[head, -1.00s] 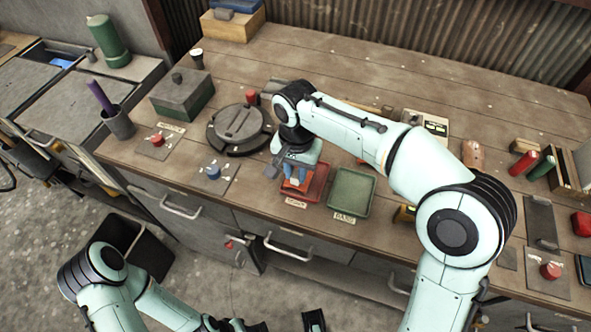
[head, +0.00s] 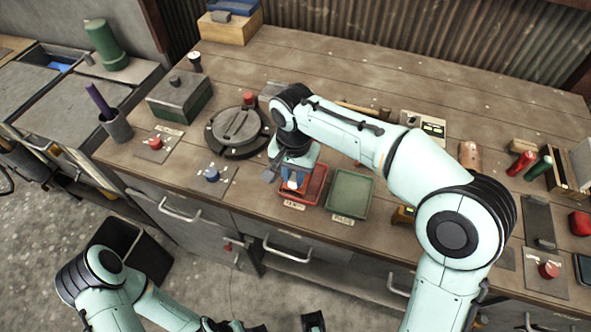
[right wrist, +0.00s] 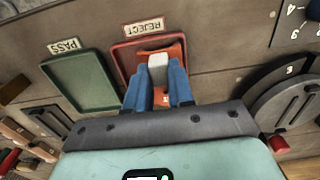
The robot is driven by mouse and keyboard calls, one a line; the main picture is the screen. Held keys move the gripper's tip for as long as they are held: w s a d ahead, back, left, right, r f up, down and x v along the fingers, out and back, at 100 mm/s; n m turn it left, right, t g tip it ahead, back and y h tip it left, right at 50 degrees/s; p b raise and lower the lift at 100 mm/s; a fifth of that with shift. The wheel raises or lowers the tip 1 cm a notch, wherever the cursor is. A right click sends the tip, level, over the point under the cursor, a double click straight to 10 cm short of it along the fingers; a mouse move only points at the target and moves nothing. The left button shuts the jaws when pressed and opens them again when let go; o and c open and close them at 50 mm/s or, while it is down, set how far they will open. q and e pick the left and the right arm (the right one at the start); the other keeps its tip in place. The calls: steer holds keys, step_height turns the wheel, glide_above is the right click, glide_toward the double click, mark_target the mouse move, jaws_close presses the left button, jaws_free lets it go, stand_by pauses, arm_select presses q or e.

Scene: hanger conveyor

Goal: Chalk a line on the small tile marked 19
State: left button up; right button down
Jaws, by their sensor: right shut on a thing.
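My right gripper (head: 292,183) is over the red tray (head: 316,190) and points down into it. In the right wrist view its blue fingers (right wrist: 158,88) are shut on a pale grey block (right wrist: 158,66), which looks like the chalk. An orange tile (right wrist: 175,50) lies in the red tray, under and behind the block. Part of a mark shows between the fingers, but I cannot read the number. I cannot tell whether the block touches the tile. My left arm (head: 105,285) is at the lower left, and its gripper is only partly seen at the bottom edge.
The red tray has a REJECT label (right wrist: 143,28). The green PASS tray (head: 349,193) beside it is empty. A round dark dial (head: 238,130), a blue button (head: 211,174) and a grey-green box (head: 180,97) stand left. Pens and a rack (head: 560,180) are right. The back of the bench is mostly clear.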

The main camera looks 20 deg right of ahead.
stand_by(0.6)
steer(key=shift+w+d+p, duration=0.15)
steer(key=shift+w+p, duration=0.05)
steer(key=shift+p, duration=0.1)
steer(key=shift+w+d+f, duration=0.15)
steer(key=shift+w+d, duration=0.15)
steer(key=shift+w, duration=0.05)
steer(key=shift+s+a, duration=0.1)
steer(key=shift+s+a, duration=0.4)
steer(key=shift+s, duration=0.25)
